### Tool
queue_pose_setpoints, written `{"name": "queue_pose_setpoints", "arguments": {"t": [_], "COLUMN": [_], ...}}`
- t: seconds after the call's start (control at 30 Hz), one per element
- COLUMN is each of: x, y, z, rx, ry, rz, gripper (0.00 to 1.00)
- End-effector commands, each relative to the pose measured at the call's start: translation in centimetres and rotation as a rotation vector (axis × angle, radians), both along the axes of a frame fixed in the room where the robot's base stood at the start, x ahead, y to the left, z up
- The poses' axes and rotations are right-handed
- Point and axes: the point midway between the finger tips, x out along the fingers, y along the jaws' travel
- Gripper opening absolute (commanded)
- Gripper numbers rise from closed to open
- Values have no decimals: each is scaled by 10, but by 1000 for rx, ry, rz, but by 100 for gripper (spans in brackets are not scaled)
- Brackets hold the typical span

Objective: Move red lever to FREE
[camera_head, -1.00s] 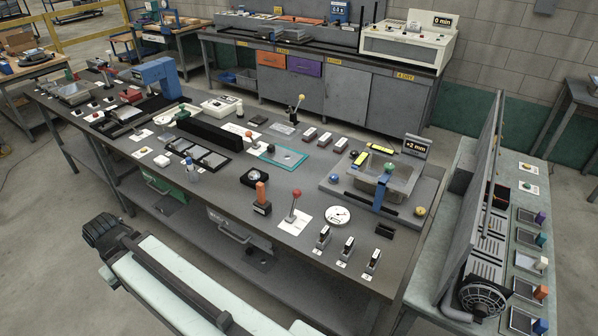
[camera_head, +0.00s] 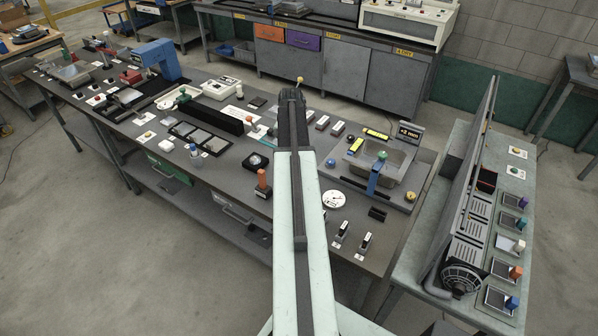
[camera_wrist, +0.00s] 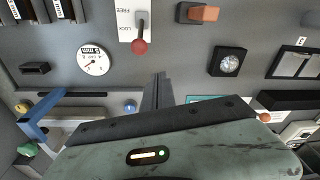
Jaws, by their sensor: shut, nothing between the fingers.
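The red lever (camera_wrist: 140,46) shows at the top of the wrist view, standing on a white plate (camera_wrist: 125,22) marked FREE and LOCK. Its red ball appears beside the LOCK end, but the viewing angle makes its exact setting hard to judge. My gripper (camera_wrist: 158,80) is below the ball in the wrist view, shut, empty and apart from the lever. In the head view my arm reaches forward over the bench and hides the red lever; the fingers cannot be made out there.
An orange-handled block (camera_wrist: 204,13) and a dark square dial (camera_wrist: 229,62) stand right of the lever in the wrist view. A white gauge (camera_wrist: 94,60) is at left. A sink (camera_head: 396,170) with a blue post and several small switches stand on the bench's right part.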

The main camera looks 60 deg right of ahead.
Motion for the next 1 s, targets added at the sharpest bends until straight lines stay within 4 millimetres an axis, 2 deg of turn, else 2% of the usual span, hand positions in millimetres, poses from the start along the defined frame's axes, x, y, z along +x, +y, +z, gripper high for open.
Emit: {"name": "queue_pose_setpoints", "arguments": {"t": [0.03,0.1,0.37,0.57,0.97,1.0], "x": [-15,-28,-32,-30,-24,-28], "y": [-18,-30,-34,-35,-42,-28], "z": [0,0,-5,-32,-115,-97], "rx": [0,0,0,0,0,0], "ry": [-2,-4,-4,-4,-4,-3], "rz": [-41,-75,-87,-85,-84,-83], "gripper": [0,0,0,0,0,0]}}
